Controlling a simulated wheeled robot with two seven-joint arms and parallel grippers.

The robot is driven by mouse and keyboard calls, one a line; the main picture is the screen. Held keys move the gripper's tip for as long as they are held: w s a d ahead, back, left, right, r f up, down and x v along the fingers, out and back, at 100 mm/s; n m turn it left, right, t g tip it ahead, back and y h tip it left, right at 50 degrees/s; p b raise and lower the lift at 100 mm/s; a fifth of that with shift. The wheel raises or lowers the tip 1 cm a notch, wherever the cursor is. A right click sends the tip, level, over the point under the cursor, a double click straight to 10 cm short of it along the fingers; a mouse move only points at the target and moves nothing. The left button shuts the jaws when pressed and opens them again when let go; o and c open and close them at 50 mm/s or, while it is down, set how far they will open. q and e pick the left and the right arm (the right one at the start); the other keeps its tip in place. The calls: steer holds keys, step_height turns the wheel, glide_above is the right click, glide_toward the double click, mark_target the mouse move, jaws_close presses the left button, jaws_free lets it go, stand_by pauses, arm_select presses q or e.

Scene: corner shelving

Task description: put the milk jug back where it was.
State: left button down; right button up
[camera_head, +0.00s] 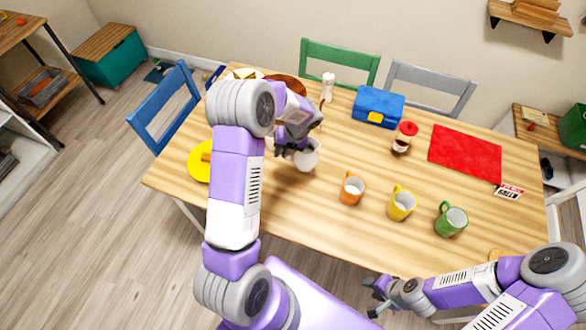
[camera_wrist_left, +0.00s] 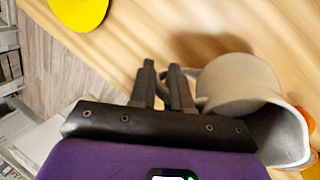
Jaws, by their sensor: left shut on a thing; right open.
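The milk jug (camera_head: 306,159) is pale grey-white and is over the wooden table, left of the orange mug. It also shows large in the left wrist view (camera_wrist_left: 238,84). My left gripper (camera_head: 287,148) is at the jug's left side, with its fingers (camera_wrist_left: 166,72) shut at the handle. The arm and gripper hide part of the jug. I cannot tell whether its base touches the table. My right gripper (camera_head: 374,294) is open and empty, low in front of the table's near edge.
An orange mug (camera_head: 352,189), yellow mug (camera_head: 401,204) and green mug (camera_head: 451,219) stand right of the jug. A yellow plate (camera_head: 198,164) lies left. A blue box (camera_head: 378,107), red-lidded jar (camera_head: 403,138) and red mat (camera_head: 465,154) are farther back. The table's front middle is clear.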

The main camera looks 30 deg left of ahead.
arm_select(q)
step_height(320, 180, down, 8)
steer(key=shift+w+r+b, duration=0.1)
steer(key=shift+r+b, duration=0.1)
steer(key=shift+b, duration=0.35)
steer(key=shift+f, duration=0.2)
steer(key=c, duration=1.1)
jaws_free()
steer(key=shift+s, duration=0.2)
steer(key=shift+d, duration=0.1)
